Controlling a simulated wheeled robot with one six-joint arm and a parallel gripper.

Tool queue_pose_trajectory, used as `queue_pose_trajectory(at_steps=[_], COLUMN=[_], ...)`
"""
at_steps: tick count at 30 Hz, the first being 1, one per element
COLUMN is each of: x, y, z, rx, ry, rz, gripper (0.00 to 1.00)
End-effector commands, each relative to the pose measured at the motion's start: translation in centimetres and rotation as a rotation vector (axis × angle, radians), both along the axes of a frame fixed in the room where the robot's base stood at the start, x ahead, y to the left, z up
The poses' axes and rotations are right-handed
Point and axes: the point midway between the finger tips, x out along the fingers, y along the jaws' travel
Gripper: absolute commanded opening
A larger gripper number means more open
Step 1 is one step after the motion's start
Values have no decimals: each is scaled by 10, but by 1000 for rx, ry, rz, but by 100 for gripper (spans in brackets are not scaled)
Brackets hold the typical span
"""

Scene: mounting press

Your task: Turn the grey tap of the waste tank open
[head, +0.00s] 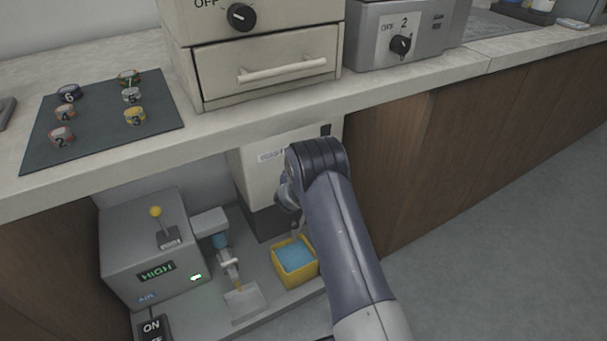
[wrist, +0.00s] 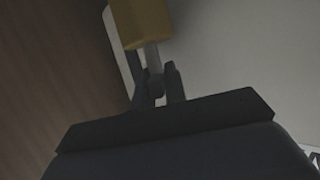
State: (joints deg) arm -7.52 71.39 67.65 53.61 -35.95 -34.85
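The waste tank (head: 262,170) is a pale box with a dark lower part, under the counter and partly behind my arm. A small grey piece, seemingly the grey tap (head: 297,226), shows below the arm's bend, above a yellow tray (head: 280,270) with a blue filling. My gripper is mostly hidden behind my arm in the head view. In the wrist view my gripper's (wrist: 157,80) two dark fingers stand either side of a short grey stem (wrist: 153,58), close to it. Whether they touch it is unclear. A yellow block-like thing (wrist: 140,22) lies beyond the stem.
A grey machine (head: 150,250) reading HIGH, with a yellow-knobbed lever, stands left in the recess. A small metal plate (head: 244,304) lies beside the yellow tray. The counter edge (head: 270,124) runs above my arm. A wooden panel (head: 385,160) is to the right.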

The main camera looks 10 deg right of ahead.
Motion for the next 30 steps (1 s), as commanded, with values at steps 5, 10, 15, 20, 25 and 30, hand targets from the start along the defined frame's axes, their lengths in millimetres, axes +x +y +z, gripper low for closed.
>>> queue_pose_trajectory(at_steps=[5, 10, 15, 20, 25, 30], x=[0, 0, 0, 0, 0, 0], y=[0, 0, 0, -1, -1, -1], z=[0, 0, -1, -3, -4, -4], rx=[0, 0, 1, 0, 0, -2], ry=[0, 0, 0, -1, -1, -1], rz=[0, 1, 15, 54, 120, 199], gripper=[0, 0, 0, 0, 0, 0])
